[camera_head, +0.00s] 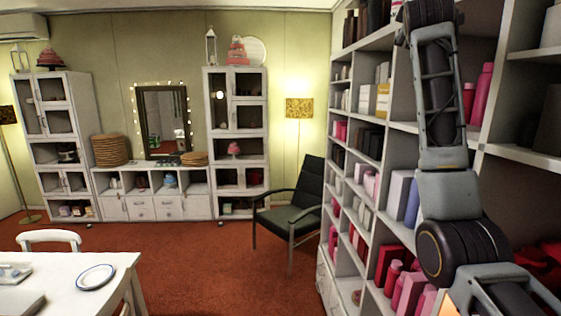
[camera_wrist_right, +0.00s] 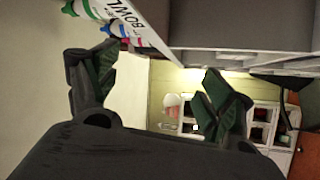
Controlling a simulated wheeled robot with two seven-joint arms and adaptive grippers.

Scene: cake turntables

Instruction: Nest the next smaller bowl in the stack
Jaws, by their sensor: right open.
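My right gripper (camera_wrist_right: 158,70) shows in the right wrist view with its two dark fingers spread apart. Nothing is between them. At the top left of that view is a white surface with the printed word "BOWL" (camera_wrist_right: 130,25). Green, blue and red edged shapes (camera_wrist_right: 85,8) lie beside the lettering, cut by the frame; I cannot tell what they are. In the head view my right arm rises on the right and leaves at the top, so its hand is hidden there. No stack of bowls can be made out. My left gripper is not in view.
A tall shelf unit (camera_head: 372,145) with pink and red goods stands close on the right, near my arm. A black armchair (camera_head: 290,218) stands ahead. A white table (camera_head: 75,300) with a blue-rimmed plate (camera_head: 95,277) is at lower left. The red carpet (camera_head: 215,270) between is clear.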

